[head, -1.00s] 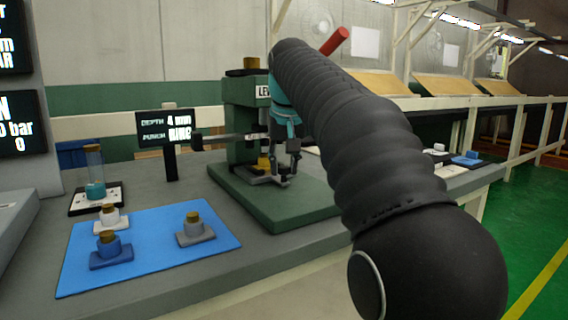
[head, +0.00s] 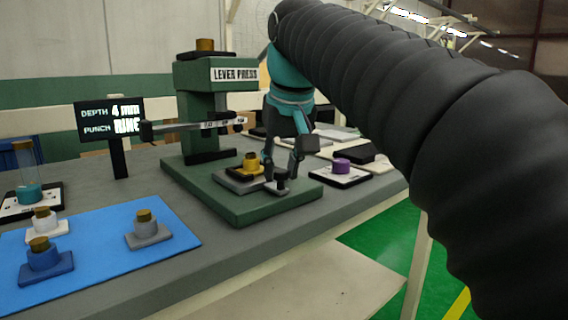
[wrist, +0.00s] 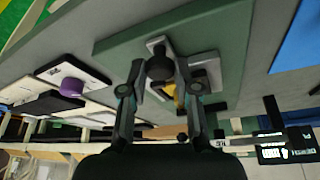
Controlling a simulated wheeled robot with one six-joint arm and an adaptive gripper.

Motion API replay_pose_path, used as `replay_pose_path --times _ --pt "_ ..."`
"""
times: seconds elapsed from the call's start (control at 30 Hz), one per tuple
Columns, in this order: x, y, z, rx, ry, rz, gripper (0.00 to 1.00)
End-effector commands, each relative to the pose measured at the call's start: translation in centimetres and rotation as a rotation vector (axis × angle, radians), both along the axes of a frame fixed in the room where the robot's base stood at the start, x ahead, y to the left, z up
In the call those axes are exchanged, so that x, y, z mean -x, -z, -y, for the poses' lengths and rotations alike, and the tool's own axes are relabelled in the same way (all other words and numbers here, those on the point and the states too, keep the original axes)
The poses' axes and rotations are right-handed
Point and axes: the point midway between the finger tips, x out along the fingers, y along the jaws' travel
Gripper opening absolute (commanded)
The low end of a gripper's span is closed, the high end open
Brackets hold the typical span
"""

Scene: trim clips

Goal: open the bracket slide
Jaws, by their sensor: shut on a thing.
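The green lever press (head: 208,115) stands on its base plate (head: 240,212). The bracket slide (head: 236,183), a grey plate carrying a yellow piece (head: 252,161), lies on the base out in front of the press column. A dark knob (head: 282,187) sits at the slide's outer end; it also shows in the wrist view (wrist: 160,66). My gripper (head: 281,174) points down at that end, its fingers on either side of the knob and shut on it. In the wrist view my gripper (wrist: 162,78) partly hides the slide and the yellow piece.
A lever arm (head: 195,126) reaches left from the press towards a sign (head: 110,120). A blue mat (head: 100,262) with several topped blocks lies at the left. A purple piece (head: 341,165) on a white-topped plate stands right of the base, near my gripper.

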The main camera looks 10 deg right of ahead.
Motion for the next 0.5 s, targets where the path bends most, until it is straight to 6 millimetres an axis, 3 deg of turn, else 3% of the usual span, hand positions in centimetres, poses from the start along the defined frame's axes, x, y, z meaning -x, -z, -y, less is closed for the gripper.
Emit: replay_pose_path --times 0.13,0.17,0.23,0.5 --pt "-0.06 -0.03 -0.03 -0.001 -0.001 0.001 0.00" --pt "-0.06 -0.03 -0.02 -0.001 -0.001 0.002 0.35" --pt "-0.08 -0.03 0.01 -0.001 0.000 0.001 0.53" --pt "-0.09 -0.03 0.15 -0.001 0.003 0.001 0.54"
